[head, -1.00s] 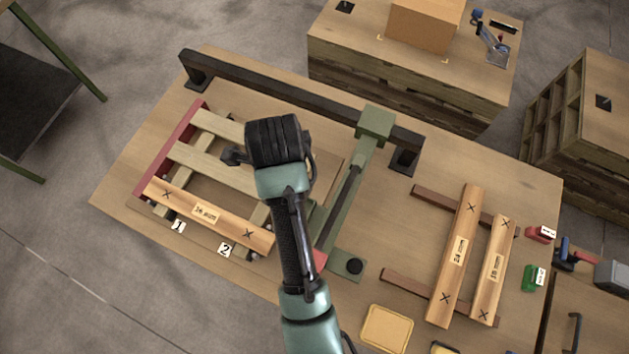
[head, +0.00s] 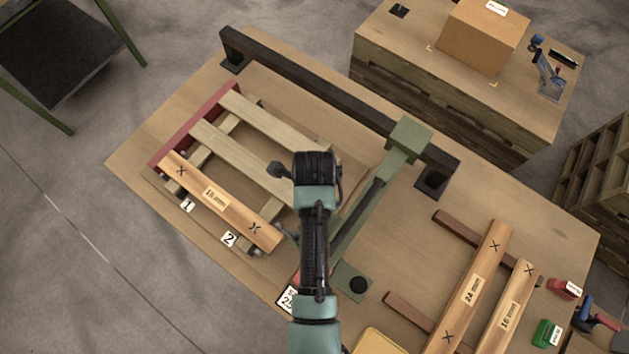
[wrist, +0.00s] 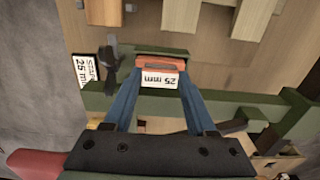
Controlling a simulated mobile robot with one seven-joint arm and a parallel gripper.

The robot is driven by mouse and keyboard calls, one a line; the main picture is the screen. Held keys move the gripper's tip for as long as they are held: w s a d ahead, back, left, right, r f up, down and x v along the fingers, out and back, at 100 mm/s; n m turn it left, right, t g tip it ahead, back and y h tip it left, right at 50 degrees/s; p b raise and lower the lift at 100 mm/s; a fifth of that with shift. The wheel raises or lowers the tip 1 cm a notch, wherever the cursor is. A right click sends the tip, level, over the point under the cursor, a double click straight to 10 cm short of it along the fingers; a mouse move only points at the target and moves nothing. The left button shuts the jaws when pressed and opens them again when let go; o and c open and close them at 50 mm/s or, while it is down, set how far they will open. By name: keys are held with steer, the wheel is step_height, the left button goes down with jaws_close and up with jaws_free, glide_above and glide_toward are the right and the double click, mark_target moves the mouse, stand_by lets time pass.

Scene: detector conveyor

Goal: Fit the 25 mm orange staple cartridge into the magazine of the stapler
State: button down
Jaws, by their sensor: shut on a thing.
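In the wrist view my gripper (wrist: 160,72) has its two blue fingers closed on the orange cartridge (wrist: 162,63). The cartridge carries a white label reading 25 mm, upside down in the picture. In the head view my arm hides the gripper and the cartridge.
A 25 mm card (head: 288,297) lies at the front edge. Red (head: 565,288) and green (head: 548,333) blocks stand right, beside loose boards (head: 470,290).

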steer(key=shift+w+f, duration=0.1)
steer(key=shift+f, duration=0.3)
steer(key=shift+f, duration=0.1)
steer(key=shift+c, duration=1)
jaws_free()
step_height(320, 180, up, 12)
